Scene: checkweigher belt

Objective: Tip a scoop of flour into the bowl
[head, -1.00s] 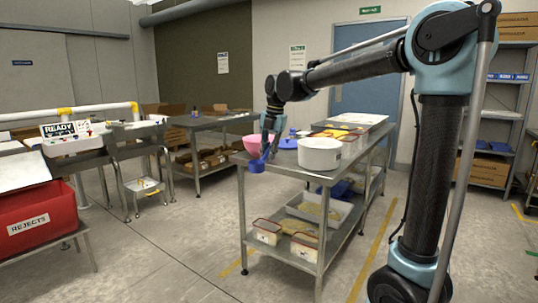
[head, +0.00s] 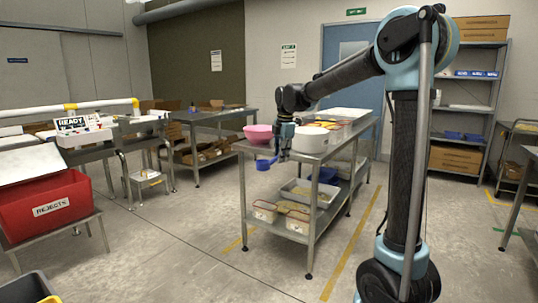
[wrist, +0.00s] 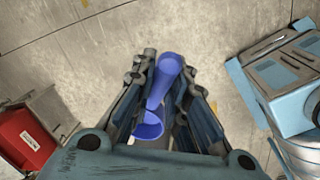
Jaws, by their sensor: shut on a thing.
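My gripper (head: 284,152) is shut on a blue scoop (head: 265,164) and holds it out by the near edge of the steel table (head: 240,146). In the wrist view the scoop (wrist: 148,126) lies between my gripper's fingers (wrist: 166,108), with bare floor below. I cannot tell whether flour is in it. A pink bowl (head: 258,132) stands on the table's left end, behind and left of my gripper. A white round tub (head: 310,140) stands right of the bowl, partly hidden by my arm; its contents do not show.
The table's lower shelf holds a tray (head: 309,194) and labelled tubs (head: 265,212). A red rejects bin (head: 45,205) stands at left, with a conveyor line (head: 85,135) behind it. Shelving (head: 468,110) is at the back right.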

